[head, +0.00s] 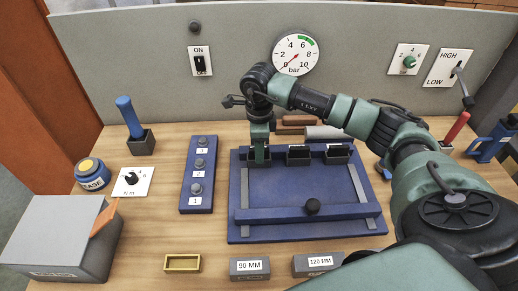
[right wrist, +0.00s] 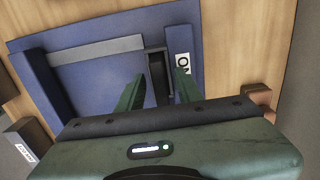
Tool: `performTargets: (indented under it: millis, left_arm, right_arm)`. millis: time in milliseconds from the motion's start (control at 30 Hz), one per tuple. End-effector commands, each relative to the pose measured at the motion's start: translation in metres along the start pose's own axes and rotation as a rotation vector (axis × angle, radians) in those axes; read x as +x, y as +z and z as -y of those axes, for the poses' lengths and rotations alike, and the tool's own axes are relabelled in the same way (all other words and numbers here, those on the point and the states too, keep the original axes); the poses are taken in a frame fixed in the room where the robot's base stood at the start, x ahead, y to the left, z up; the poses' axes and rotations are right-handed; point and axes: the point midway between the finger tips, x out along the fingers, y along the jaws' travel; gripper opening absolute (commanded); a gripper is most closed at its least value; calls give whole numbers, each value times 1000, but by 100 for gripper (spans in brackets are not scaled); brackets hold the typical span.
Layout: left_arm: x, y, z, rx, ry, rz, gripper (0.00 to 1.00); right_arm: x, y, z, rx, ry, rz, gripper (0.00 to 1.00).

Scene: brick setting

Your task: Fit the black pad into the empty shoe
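My right gripper (head: 260,157) points down at the left end of the row of shoes on the blue board (head: 240,228). In the right wrist view its two green fingers (right wrist: 158,84) stand apart, one on each side of a dark block (right wrist: 158,72), with narrow gaps beside it. I cannot tell whether this block is the black pad, the shoe or both. Two other shoes with black in them, the middle one (head: 298,157) and the right one (head: 337,157), stand to the right. The left shoe is mostly hidden by the fingers. My left gripper is not in view.
A numbered blue strip (head: 198,175) lies to the left. A yellow tray (head: 183,263) and blocks marked 90 MM (head: 249,268) and 120 MM (head: 318,264) stand in front. A grey panel (head: 150,60) closes the back.

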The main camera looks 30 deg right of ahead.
Motion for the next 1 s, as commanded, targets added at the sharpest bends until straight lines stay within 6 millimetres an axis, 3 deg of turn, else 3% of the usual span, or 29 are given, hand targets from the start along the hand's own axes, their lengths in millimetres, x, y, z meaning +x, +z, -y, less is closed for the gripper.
performTargets:
  millis: [167,600,800,1000]
  left_arm:
    - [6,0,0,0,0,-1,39]
    - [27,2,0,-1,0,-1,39]
    - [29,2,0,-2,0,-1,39]
    - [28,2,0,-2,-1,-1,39]
  right_arm:
    - [-20,0,2,0,-5,2,36]
    - [-107,1,1,0,-3,2,36]
    - [-122,0,0,0,-1,0,36]
    - [-123,0,0,0,0,0,36]
